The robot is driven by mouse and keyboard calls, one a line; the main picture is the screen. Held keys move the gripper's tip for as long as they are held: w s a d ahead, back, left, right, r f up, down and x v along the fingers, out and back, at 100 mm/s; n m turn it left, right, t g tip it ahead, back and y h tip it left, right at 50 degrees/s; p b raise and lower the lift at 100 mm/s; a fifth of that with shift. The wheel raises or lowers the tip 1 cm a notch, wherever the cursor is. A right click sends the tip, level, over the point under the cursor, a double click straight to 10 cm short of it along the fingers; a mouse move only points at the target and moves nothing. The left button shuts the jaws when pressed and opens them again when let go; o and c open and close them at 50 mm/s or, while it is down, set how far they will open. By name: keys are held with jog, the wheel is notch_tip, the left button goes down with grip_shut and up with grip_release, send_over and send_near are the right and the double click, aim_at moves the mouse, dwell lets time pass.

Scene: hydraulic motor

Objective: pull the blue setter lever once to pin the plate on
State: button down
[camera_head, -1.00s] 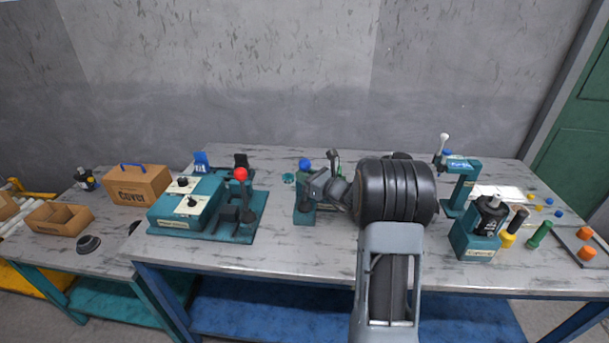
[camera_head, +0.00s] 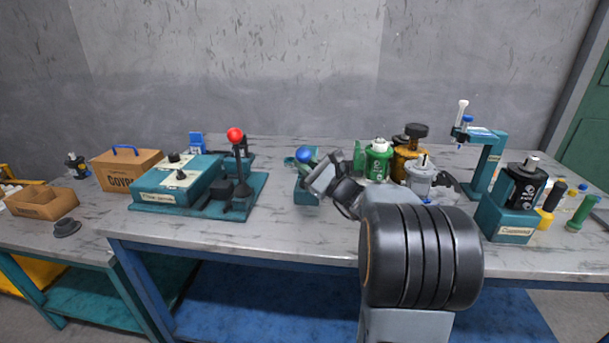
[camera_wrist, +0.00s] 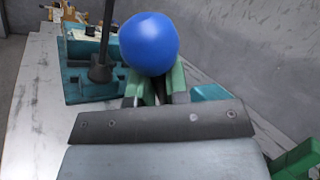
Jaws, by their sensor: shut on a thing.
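The blue ball knob of the setter lever (camera_head: 304,154) stands at the middle of the bench, above a small teal base (camera_head: 306,194). In the wrist view the knob (camera_wrist: 149,43) is large, just beyond the gripper's dark plate. My gripper (camera_head: 313,172) reaches in from the right and is shut on the lever at the knob. Its green fingers (camera_wrist: 156,88) show just below the ball. The lever's shaft and the plate are hidden behind my gripper, so I cannot tell how the plate sits.
A teal fixture with a red-knobbed lever (camera_head: 235,135) stands left. A green canister (camera_head: 377,160), an amber part (camera_head: 409,147) and a grey part (camera_head: 421,176) stand right of my wrist. A teal press (camera_head: 490,155) and black motor (camera_head: 525,184) are farther right. The front bench strip is clear.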

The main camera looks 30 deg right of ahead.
jog(key=shift+s+a+f+n+y+b, duration=0.1)
jog(key=shift+s+a+n+y+b, duration=0.1)
jog(key=shift+s+n+y+b, duration=0.3)
jog(key=shift+s+a+f+n+y+b, duration=0.1)
jog(key=shift+a+n+y+b, duration=0.1)
jog(key=shift+n+b, duration=0.35)
jog(key=c, duration=1.1)
grip_release()
jog(key=shift+s+a+r, duration=0.1)
jog(key=v, duration=1.3)
jog(key=shift+s+f+p, duration=0.25)
jog(key=shift+s+p, duration=0.05)
jog(key=shift+p, duration=0.05)
jog(key=shift+c, duration=0.4)
